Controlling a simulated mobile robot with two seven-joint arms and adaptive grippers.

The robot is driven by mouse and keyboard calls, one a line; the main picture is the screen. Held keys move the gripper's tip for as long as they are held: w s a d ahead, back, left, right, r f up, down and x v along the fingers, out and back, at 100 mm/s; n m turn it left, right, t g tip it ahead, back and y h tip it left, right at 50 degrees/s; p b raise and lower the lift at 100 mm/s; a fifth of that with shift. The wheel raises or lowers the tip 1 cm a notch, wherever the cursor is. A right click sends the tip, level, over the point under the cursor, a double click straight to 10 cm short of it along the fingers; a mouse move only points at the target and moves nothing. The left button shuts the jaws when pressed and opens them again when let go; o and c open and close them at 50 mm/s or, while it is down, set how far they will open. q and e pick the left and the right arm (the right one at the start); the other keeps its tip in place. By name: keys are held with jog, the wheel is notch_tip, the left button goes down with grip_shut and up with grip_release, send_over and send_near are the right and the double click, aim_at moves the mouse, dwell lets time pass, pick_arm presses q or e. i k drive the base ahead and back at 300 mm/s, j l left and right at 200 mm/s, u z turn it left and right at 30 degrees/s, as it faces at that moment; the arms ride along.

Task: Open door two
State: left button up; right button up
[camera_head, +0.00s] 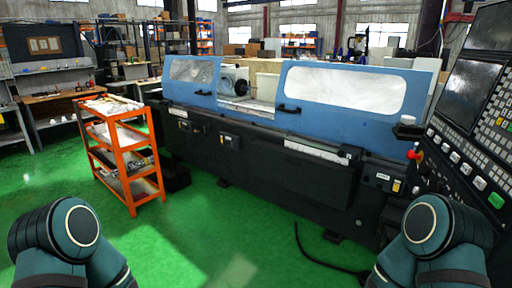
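The cylindrical grinder (262,150) stands ahead, with a dark base and blue sliding doors. The right blue door (375,122) has a long window and a black handle (289,109) near its left lower edge. The left blue door (191,97) has a smaller window and a black handle (203,92) near its right lower edge. Between the doors is an opening that shows the spindle area (236,86). No label shows which is door two. My two arms show at the bottom left and bottom right, away from the doors. Both grippers are out of view.
An orange shelf cart (132,210) with papers and parts stands at the left front of the grinder. A control panel (470,125) with screens and buttons rises at the right. A black cable (322,262) lies on the green floor (225,235), which is otherwise open ahead.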

aim_at(384, 93)
jog(key=i, duration=1.5)
jog(key=i+z, duration=0.1)
jog(key=i, duration=0.4)
jog(key=i+j, duration=0.15)
jog(key=i, duration=0.3)
jog(key=i+j+z, duration=0.15)
jog(key=i, duration=0.35)
